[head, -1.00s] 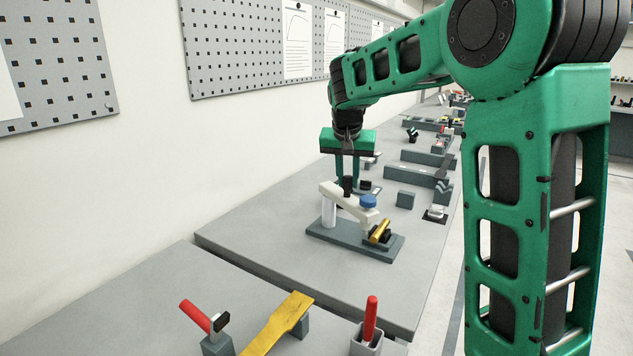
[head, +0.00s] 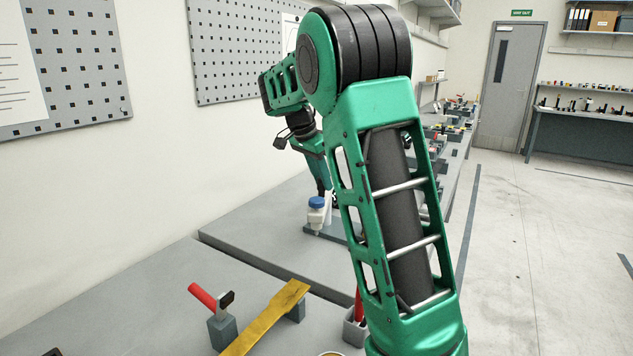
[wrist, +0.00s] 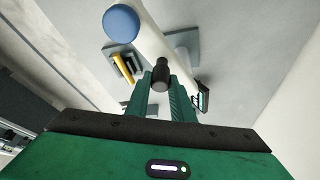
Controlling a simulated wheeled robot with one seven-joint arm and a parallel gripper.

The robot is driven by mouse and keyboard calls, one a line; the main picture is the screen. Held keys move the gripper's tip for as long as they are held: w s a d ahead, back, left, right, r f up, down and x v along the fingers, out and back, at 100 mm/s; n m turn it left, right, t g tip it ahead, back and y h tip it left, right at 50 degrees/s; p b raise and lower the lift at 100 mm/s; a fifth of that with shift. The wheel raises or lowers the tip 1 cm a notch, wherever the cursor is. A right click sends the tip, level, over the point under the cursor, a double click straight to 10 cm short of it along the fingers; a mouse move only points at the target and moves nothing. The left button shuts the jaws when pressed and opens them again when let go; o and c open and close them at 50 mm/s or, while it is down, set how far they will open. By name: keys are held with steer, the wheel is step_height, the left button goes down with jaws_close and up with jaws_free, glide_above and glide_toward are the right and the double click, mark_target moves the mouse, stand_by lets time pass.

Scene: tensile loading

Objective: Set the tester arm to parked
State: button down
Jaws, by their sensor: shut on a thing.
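The tester arm (wrist: 150,37) is a white beam with a blue knob (wrist: 121,24) at its free end and a black upright handle (wrist: 161,72). My gripper (wrist: 161,88) is shut on this black handle, one green finger on each side. In the head view, the blue knob (head: 317,202) and the white end of the arm (head: 319,217) point towards the camera, over the near side of the grey base plate (head: 340,232). My gripper's fingers (head: 325,188) show just behind them. My own arm hides the rest of the tester, including its post.
A brass cylinder (wrist: 122,68) lies in a dark holder on the base. A red-handled tool (head: 203,297) and a yellow bar (head: 265,320) stand on the nearer bench. A gap separates the two benches. Open floor (head: 560,250) lies to the right.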

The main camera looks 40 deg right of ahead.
steer(key=shift+w+a+r+m, duration=0.1)
steer(key=shift+w+r+m, duration=0.05)
steer(key=shift+w+m, duration=0.25)
steer(key=shift+w+a, duration=0.1)
steer(key=shift+a, duration=0.1)
steer(key=c, duration=1.5)
jaws_free()
steer(key=shift+w, duration=0.1)
steer(key=shift+c, duration=0.2)
steer(key=shift+s+r, duration=0.1)
steer(key=shift+s, duration=0.1)
steer(key=v, duration=1)
steer(key=shift+w, duration=0.25)
steer(key=shift+s+a, duration=0.1)
